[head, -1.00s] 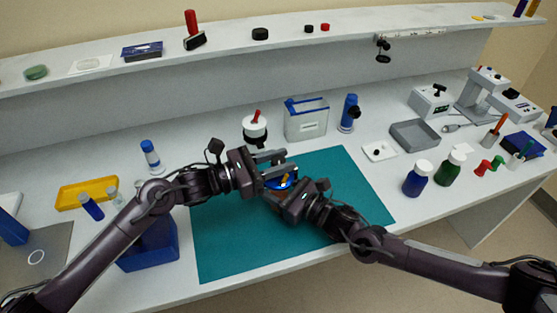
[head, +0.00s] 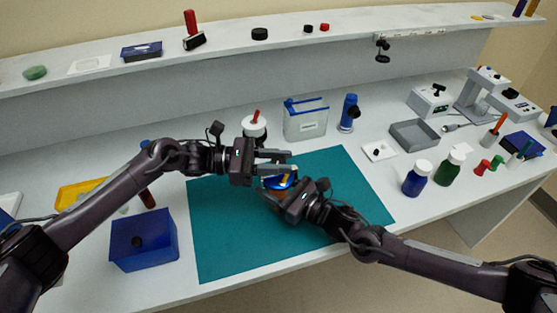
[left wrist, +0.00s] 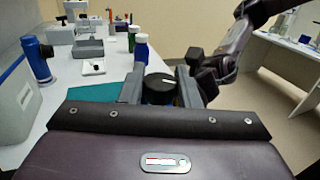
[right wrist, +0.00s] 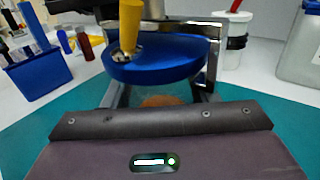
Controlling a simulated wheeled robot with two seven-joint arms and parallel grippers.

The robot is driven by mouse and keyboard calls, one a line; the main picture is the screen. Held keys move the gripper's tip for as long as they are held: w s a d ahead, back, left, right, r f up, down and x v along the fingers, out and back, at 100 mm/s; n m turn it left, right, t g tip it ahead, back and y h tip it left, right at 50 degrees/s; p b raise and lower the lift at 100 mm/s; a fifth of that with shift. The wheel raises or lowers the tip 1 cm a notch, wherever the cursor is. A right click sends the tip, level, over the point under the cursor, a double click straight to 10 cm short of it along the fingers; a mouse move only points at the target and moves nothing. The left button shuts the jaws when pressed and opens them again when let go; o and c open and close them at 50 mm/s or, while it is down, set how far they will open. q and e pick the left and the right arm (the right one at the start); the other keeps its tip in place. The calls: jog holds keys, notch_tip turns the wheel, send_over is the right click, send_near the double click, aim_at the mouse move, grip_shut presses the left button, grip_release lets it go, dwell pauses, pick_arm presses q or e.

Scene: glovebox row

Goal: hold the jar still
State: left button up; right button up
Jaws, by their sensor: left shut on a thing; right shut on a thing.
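The jar has a blue lid (right wrist: 155,60) with a yellow upright piece (right wrist: 130,22) on it. Its body shows brownish (right wrist: 160,101) below the lid in the right wrist view. My right gripper (head: 281,189) is shut around the jar from the front right. My left gripper (head: 291,163) is shut at the jar's top, by the yellow piece. In the left wrist view a round black top (left wrist: 160,82) with a white mark sits between its fingers, with blue below. The fingers hide much of the jar, and the exact left contact is hard to see.
The jar is over the teal mat (head: 235,245). A blue bin (head: 145,240) stands left of the mat, a white-lidded container (head: 255,128) and a grey box (head: 305,122) behind it. Blue (head: 416,178) and green (head: 449,169) bottles stand right. The mat's front is clear.

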aim_at(278, 161)
pick_arm(q)
jog(key=m+g, duration=0.2)
jog(key=g, duration=0.1)
jog(key=m+g+y, duration=0.1)
jog(key=m+g, duration=0.1)
jog(key=g, duration=0.1)
jog(key=shift+d, duration=0.2)
jog(key=shift+w+a+m+g+y, duration=0.15)
jog(key=shift+m+g+y, duration=1.1)
jog(key=shift+g, duration=0.75)
jog(key=shift+m+g, duration=0.3)
jog(key=shift+m, duration=0.05)
jog(key=shift+m+g+y, duration=0.3)
jog(key=shift+y, duration=0.15)
jog(key=o, duration=1)
jog(key=shift+c, duration=0.2)
jog(key=shift+a, duration=0.1)
notch_tip(278, 161, up, 10)
jog(key=shift+r, duration=0.1)
